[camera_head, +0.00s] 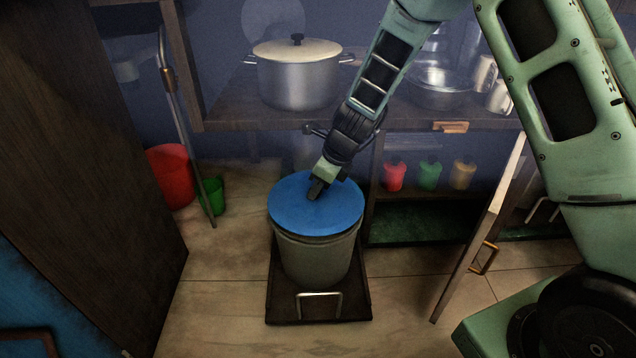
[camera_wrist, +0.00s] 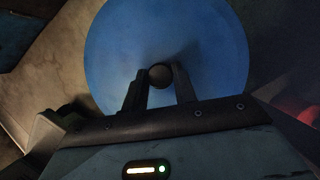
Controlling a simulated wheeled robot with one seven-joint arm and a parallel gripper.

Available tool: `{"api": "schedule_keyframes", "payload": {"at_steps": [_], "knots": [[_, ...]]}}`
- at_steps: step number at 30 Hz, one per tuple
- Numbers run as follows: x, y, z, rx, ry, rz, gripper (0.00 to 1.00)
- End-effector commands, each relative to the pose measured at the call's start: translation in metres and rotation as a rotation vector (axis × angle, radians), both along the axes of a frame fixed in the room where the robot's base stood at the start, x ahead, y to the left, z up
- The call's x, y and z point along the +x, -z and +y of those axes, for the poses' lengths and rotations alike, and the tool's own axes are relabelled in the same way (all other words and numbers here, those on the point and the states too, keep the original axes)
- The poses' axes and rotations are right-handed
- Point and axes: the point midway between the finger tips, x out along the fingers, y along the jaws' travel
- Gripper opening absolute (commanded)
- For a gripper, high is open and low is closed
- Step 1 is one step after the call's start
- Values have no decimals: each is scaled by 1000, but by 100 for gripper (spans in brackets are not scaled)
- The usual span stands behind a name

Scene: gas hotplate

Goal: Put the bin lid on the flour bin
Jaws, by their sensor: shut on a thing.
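The blue bin lid (camera_head: 290,208) is at the top of the grey flour bin (camera_head: 318,262), covering its mouth in the head view. I cannot tell whether it is fully seated; a dark band shows between the lid and the bin wall. My gripper (camera_head: 318,188) reaches down to the middle of the lid. In the wrist view the lid (camera_wrist: 215,50) fills the centre, and my gripper (camera_wrist: 160,82) is shut on its dark round knob (camera_wrist: 160,75). The bin is hidden beneath the lid in the wrist view.
The bin stands on a dark pull-out tray (camera_head: 350,308) with a metal handle. An open cabinet door (camera_head: 480,230) is to the right. A pot (camera_head: 298,80) stands on the counter behind.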

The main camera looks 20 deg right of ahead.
Motion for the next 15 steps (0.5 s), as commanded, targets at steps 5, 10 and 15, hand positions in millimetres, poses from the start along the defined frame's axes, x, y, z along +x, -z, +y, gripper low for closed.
{"api": "schedule_keyframes", "payload": {"at_steps": [5, 10, 15], "knots": [[0, 10, 0, 1, 0, -1, 3], [0, 10, 0, 1, 0, -1, 3], [0, 10, 0, 1, 0, -1, 3]]}}
